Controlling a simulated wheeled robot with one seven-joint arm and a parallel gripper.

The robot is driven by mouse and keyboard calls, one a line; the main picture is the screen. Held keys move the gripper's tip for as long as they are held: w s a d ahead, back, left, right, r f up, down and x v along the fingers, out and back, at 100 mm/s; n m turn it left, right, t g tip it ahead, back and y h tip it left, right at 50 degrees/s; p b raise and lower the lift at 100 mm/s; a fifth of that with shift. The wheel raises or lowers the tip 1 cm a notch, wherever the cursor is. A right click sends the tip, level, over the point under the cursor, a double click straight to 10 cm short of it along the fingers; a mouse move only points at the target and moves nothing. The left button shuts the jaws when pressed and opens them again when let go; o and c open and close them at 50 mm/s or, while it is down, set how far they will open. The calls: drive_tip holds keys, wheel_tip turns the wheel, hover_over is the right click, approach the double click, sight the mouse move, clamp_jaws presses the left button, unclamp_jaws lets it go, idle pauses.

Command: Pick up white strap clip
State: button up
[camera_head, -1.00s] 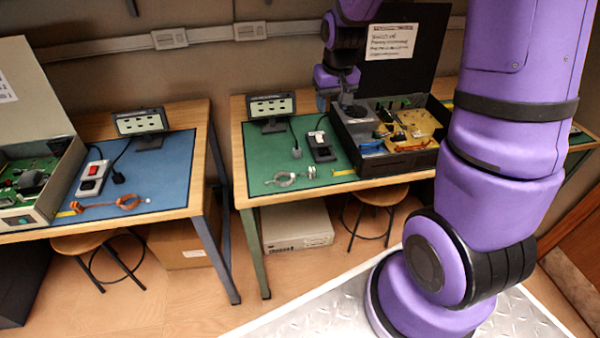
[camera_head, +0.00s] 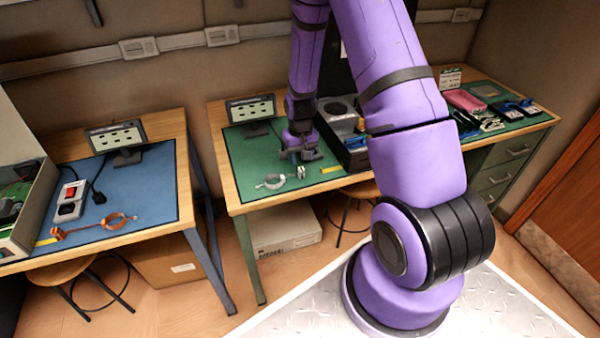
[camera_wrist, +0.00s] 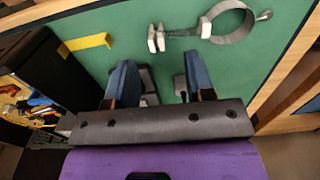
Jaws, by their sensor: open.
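The white strap clip (camera_head: 301,172) lies on the green mat near the table's front edge, its grey ring to the left. In the wrist view its pale end (camera_wrist: 157,38) is just beyond my fingertips and its round band reaches to the upper right. My gripper (camera_head: 303,155) hangs above the mat, behind the clip in the head view. In the wrist view my gripper (camera_wrist: 160,66) is open, with two blue fingers apart and nothing held between them. Its exact height above the mat is hard to tell.
A black open case (camera_head: 345,150) stands right of my gripper, partly hidden by my arm. A yellow strip (camera_wrist: 85,43) lies beside it. A small display (camera_head: 250,109) stands at the back. An orange strap clip (camera_head: 112,222) lies on the left table's blue mat.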

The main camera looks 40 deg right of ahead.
sight(301, 168)
drive_tip(key=shift+w+d+f, duration=0.1)
drive_tip(key=shift+d+f, duration=0.1)
drive_tip(key=shift+f, duration=1.65)
drive_tip(key=shift+w+d+f, duration=0.1)
drive_tip(key=shift+d+f, duration=0.05)
drive_tip(key=shift+f, duration=1.65)
drive_tip(key=c, duration=0.8)
